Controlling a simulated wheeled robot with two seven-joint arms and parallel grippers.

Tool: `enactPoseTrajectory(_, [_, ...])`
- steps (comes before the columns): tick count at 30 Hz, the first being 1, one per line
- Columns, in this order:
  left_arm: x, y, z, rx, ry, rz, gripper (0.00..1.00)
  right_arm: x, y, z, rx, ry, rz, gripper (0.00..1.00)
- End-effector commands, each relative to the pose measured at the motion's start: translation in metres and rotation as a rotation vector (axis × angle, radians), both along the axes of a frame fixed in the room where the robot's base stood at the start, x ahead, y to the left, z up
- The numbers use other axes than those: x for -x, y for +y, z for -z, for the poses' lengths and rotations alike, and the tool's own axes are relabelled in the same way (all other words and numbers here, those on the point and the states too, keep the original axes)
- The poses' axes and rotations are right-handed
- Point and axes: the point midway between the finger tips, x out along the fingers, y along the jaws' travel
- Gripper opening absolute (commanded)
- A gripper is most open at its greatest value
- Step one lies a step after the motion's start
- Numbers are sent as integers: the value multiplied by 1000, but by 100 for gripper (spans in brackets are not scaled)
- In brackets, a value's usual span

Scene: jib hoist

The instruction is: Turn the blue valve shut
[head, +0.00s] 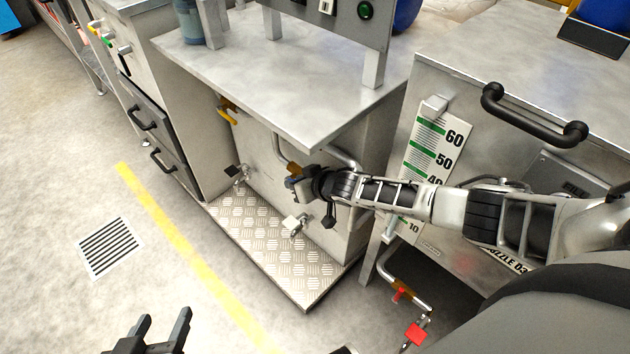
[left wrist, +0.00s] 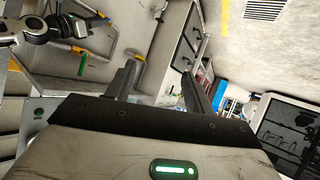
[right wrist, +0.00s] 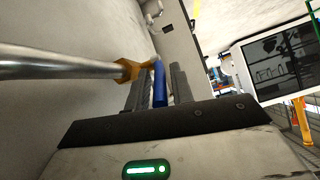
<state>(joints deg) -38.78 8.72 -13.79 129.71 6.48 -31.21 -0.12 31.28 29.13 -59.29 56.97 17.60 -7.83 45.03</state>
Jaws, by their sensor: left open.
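The blue valve (right wrist: 160,84) shows in the right wrist view as a blue lever beside an orange-brown fitting (right wrist: 128,70) on a silver pipe. My right gripper (right wrist: 161,88) has one finger on each side of the lever and looks closed on it. In the head view my right gripper (head: 297,184) is at the pipe under the steel bench and hides most of the valve. My left gripper (head: 163,335) is open and empty above the floor at the bottom, far from the valve. Its spread fingers also show in the left wrist view (left wrist: 158,88).
Other valves are close: a yellow one (head: 228,108), a black one (head: 232,171), a white one (head: 293,223) and red ones (head: 416,334) at lower right. The bench top (head: 290,85) overhangs the valve. A scale board (head: 432,150) stands beside my right arm. Floor at left is clear.

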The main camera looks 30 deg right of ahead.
Motion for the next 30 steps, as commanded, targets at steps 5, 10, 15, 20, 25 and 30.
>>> enactPoseTrajectory(5, [5, 10, -46, -5, -48, -33, 53, 18, -6, -21, 1, 3, 1, 23])
enactPoseTrajectory(10, [4, 11, -62, -2, -17, -42, 53, 40, -14, -40, 0, 3, 1, 23])
enactPoseTrajectory(15, [4, 12, -74, -5, 17, -47, 53, 64, -23, -57, 1, 3, 2, 23])
enactPoseTrajectory(20, [6, 16, -83, -59, 37, -35, 53, 87, -31, -74, 1, 3, 2, 23])
enactPoseTrajectory(25, [8, 20, -88, -102, 53, -25, 53, 106, -38, -86, 3, 3, 1, 23])
enactPoseTrajectory(30, [9, 23, -89, -120, 61, -22, 53, 116, -42, -91, 2, 2, 1, 23])
